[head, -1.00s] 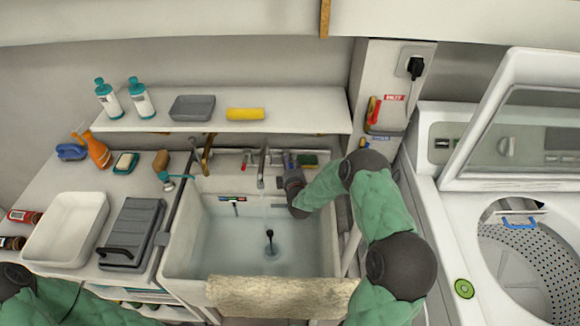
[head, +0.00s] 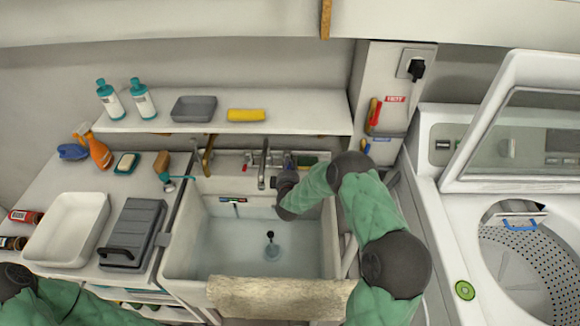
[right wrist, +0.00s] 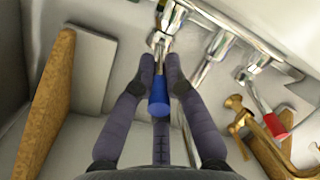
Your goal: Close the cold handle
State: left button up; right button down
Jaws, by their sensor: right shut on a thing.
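The cold handle (right wrist: 158,95) has a blue grip on a chrome stem and shows in the right wrist view. My right gripper (right wrist: 160,68) is shut on it, with a dark finger on each side of the blue grip. In the head view my right gripper (head: 288,164) is at the faucet, just right of the chrome spout (head: 263,165), and my own wrist hides much of the handle. The red-tipped handle (right wrist: 277,124) stands apart to the right in the wrist view. My left gripper is not in view; only part of my left arm shows at lower left.
The white sink (head: 180,262) holds water and an upright black-topped drain piece (head: 270,238). A rag (head: 265,292) hangs over its front edge. A brass object (right wrist: 270,145) and a wooden brush (right wrist: 50,100) lie close to my right gripper. A shelf (head: 310,112) hangs above the faucet.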

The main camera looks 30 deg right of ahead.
jog(key=shift+w+a+m+h, duration=0.1)
jog(key=shift+a+m+h, duration=0.15)
jog(key=shift+m+h, duration=0.2)
jog(key=shift+g, duration=0.3)
jog(key=c, duration=1.3)
grip_release()
jog(key=f+v, duration=0.1)
jog(key=v, duration=0.3)
jog(key=f+v, duration=0.1)
jog(key=v, duration=0.7)
jog(key=shift+s+a+f, duration=0.3)
jog(key=shift+s+a, duration=0.15)
jog(key=shift+s, duration=0.15)
